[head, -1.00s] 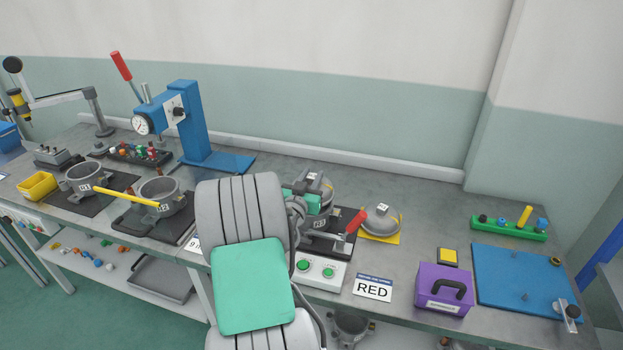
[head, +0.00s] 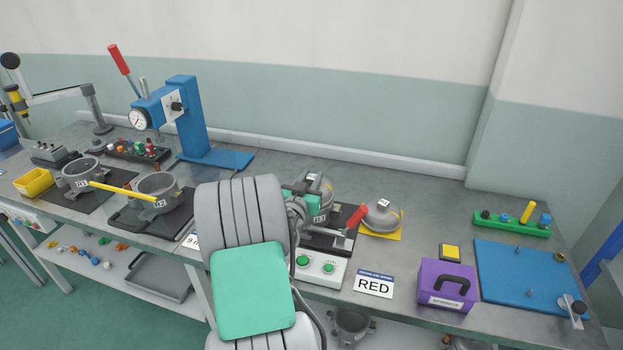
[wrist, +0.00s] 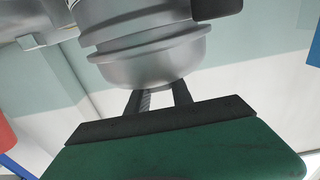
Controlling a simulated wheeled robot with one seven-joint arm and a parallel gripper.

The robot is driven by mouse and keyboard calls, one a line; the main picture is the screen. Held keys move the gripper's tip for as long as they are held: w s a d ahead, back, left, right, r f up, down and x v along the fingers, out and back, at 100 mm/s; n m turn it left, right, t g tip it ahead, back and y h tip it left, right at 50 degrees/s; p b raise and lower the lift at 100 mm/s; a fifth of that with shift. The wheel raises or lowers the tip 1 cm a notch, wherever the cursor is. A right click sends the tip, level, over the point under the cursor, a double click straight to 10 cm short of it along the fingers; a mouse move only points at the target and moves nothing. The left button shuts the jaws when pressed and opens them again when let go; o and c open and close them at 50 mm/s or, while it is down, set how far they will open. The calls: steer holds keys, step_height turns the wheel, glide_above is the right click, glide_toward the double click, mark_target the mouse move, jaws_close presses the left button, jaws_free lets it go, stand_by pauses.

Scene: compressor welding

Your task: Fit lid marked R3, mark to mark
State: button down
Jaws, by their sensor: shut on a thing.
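My gripper (head: 306,188) is shut on a grey domed lid (head: 324,190) at the middle of the bench. The lid sits on or just above a grey pot (head: 321,214) in a dark fixture; I cannot tell if their rims touch. In the wrist view my dark fingers (wrist: 160,98) reach to the top of the grey dome (wrist: 150,65), and a stepped rim shows beyond it. A white tag shows on the pot, too small to read surely. The lid's mark and its alignment cannot be made out. My arm hides the fixture's left side.
Another grey domed lid (head: 382,216) rests on a yellow mat to the right. A red-handled clamp (head: 355,220) stands close beside the fixture. A button box (head: 318,268), a RED sign (head: 374,284) and a purple box (head: 446,286) stand in front. Two open pots stand left.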

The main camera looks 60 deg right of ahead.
steer(key=shift+f, duration=0.3)
steer(key=c, duration=1.1)
jaws_free()
steer(key=shift+o, duration=0.2)
steer(key=shift+a+f+b, duration=0.1)
steer(key=shift+b, duration=0.2)
steer(key=s+a+b, duration=0.1)
steer(key=a+b, duration=0.1)
steer(key=a, duration=0.5)
steer(key=shift+a, duration=0.3)
